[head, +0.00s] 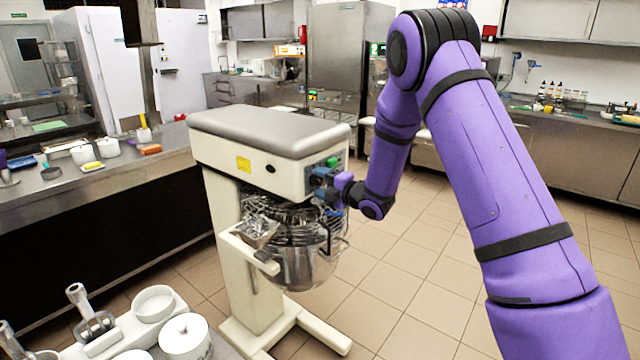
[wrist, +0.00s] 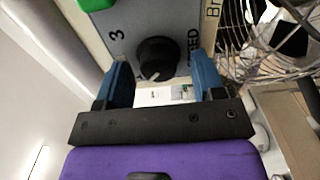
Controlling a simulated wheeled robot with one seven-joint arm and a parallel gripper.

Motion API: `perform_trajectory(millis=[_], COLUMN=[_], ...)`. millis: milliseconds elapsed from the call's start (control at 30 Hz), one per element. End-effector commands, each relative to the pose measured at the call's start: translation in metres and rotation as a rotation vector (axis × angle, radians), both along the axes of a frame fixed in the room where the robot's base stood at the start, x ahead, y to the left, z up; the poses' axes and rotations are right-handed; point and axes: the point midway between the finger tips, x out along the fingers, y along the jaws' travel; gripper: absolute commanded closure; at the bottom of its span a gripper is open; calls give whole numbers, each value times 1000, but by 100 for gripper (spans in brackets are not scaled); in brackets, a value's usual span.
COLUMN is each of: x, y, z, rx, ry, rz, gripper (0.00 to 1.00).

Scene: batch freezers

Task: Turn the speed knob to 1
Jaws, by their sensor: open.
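The mixer (head: 255,150) stands in the middle of the head view, with my gripper (head: 325,188) at its control panel. In the wrist view, the round black speed knob (wrist: 157,58) sits on a grey panel (wrist: 185,22). Its white pointer mark is toward the bottom of the picture. A "3" shows left of the knob and part of the word SPEED on the right. My gripper's (wrist: 161,72) blue fingers are open, one on each side of the knob, with visible gaps. The knob's other numbers are not readable.
A green button (wrist: 93,4) is on the panel above the knob. The mixer's wire guard (wrist: 245,45) is close on the right; its steel bowl (head: 300,265) hangs below. A counter (head: 130,175) stands left. The tiled floor (head: 420,280) right of the mixer is clear.

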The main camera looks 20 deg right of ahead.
Motion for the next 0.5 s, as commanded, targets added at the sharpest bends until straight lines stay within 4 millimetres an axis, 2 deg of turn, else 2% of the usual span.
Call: perform_trajectory(millis=[500], x=[-70], y=[-52], z=[-1], rx=[0], ry=[2], rz=[-3], gripper=[38])
